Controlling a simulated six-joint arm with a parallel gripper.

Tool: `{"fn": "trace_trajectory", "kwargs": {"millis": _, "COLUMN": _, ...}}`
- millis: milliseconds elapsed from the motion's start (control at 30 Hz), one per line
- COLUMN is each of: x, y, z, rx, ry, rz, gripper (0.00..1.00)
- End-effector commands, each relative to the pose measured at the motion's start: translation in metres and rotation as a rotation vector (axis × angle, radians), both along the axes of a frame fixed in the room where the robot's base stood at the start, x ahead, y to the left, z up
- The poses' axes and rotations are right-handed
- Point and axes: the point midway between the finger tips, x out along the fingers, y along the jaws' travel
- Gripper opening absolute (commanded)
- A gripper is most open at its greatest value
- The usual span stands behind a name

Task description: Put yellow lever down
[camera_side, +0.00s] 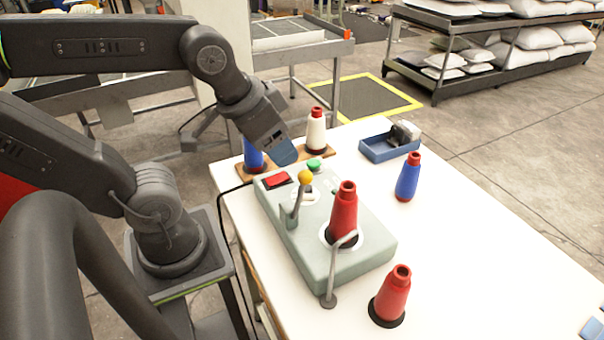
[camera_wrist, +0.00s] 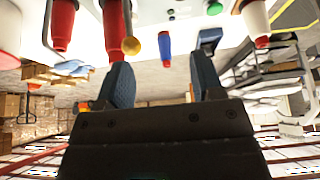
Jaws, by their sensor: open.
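The yellow lever (camera_side: 305,177) has a round yellow knob on a grey stem and stands up, leaning slightly, from a pale green machine box (camera_side: 315,265). Its knob also shows in the wrist view (camera_wrist: 132,45), near the tip of the left finger. My gripper (camera_side: 285,155) is above the far end of the box, up and to the left of the knob in the side view. In the wrist view my gripper (camera_wrist: 160,72) has its two blue fingers wide apart with nothing between them. I see no contact with the lever.
A red spool (camera_side: 344,210) stands on the box beside a bent metal rod. A red button (camera_side: 277,180) and green button (camera_side: 314,165) are near the lever. A white spool (camera_side: 316,131) and blue spool (camera_side: 252,155) stand behind. A blue tray (camera_side: 375,151) is at the back right.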

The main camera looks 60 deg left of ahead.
Motion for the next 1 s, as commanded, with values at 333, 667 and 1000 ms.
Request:
{"fn": "trace_trajectory", "kwargs": {"millis": 333, "x": 0.032, "y": -0.017, "z": 0.043, "rx": 0.04, "ry": 0.361, "rz": -0.392, "gripper": 0.52}}
{"fn": "trace_trajectory", "kwargs": {"millis": 667, "x": 0.044, "y": -0.027, "z": 0.055, "rx": 0.015, "ry": 0.512, "rz": -0.611, "gripper": 0.52}}
{"fn": "trace_trajectory", "kwargs": {"millis": 1000, "x": 0.039, "y": -0.033, "z": -0.005, "rx": 0.014, "ry": 0.513, "rz": -0.608, "gripper": 0.52}}
